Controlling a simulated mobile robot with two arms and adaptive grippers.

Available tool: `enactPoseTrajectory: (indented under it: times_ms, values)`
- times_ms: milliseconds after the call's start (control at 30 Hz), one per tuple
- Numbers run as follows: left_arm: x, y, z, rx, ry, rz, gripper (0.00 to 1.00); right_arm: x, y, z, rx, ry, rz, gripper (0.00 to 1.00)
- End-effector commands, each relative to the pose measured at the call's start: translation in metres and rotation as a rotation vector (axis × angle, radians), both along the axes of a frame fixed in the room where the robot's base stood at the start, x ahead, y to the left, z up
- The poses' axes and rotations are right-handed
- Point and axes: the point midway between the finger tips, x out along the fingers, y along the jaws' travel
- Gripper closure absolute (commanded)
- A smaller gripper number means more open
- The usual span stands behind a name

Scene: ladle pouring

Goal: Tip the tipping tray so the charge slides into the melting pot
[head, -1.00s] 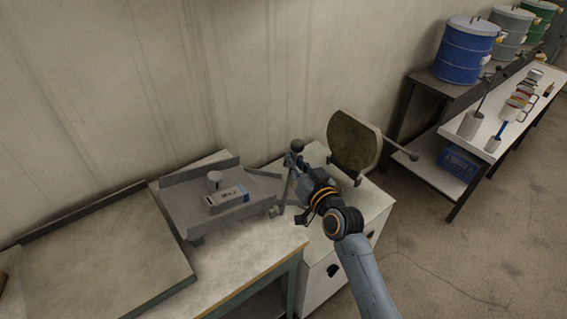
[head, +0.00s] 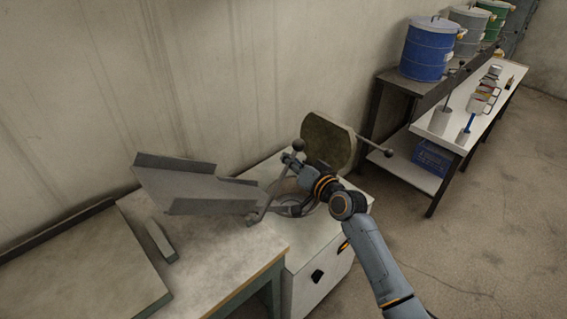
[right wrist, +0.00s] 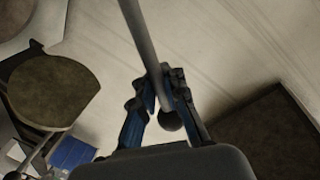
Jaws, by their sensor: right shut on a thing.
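The grey tipping tray (head: 190,185) is tilted, its left end raised off the bench and its narrow end sloping down right toward the melting pot (head: 296,206). The pot sits in the white cabinet's top, mostly hidden by my right arm; its round lid (head: 327,142) stands open behind. No charge shows on the visible tray floor; the near wall and my arm hide where it lies. My right gripper (head: 291,161) is shut on the tray's ball-ended lever (head: 270,195). The lever also shows between the fingers (right wrist: 165,95) in the right wrist view. My left gripper is out of view.
A lid handle sticks out right of the pot. A shelf with blue (head: 427,50), grey and green drums stands at the far right. The floor between is clear.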

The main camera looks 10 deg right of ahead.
Motion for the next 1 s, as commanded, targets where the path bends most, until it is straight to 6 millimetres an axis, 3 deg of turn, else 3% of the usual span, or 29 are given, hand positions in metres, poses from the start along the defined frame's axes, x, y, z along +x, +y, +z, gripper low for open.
enactPoseTrajectory:
  times_ms: [33, 733, 767, 867, 1000]
  values:
    - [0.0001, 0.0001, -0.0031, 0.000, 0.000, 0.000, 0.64, 0.0002, -0.0046, -0.0084, -0.001, 0.014, -0.003, 1.00]
    - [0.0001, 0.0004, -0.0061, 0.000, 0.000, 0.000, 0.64, 0.0022, -0.0077, -0.0138, 0.030, 0.041, -0.001, 1.00]
    - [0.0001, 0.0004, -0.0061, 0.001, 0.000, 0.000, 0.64, 0.0022, -0.0077, -0.0139, 0.030, 0.041, -0.001, 0.85]
    - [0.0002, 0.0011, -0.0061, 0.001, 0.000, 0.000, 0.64, 0.0023, -0.0075, -0.0135, 0.029, 0.040, 0.000, 0.66]
    - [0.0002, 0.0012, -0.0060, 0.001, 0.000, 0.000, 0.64, 0.0027, -0.0062, -0.0107, 0.030, 0.034, 0.001, 0.66]
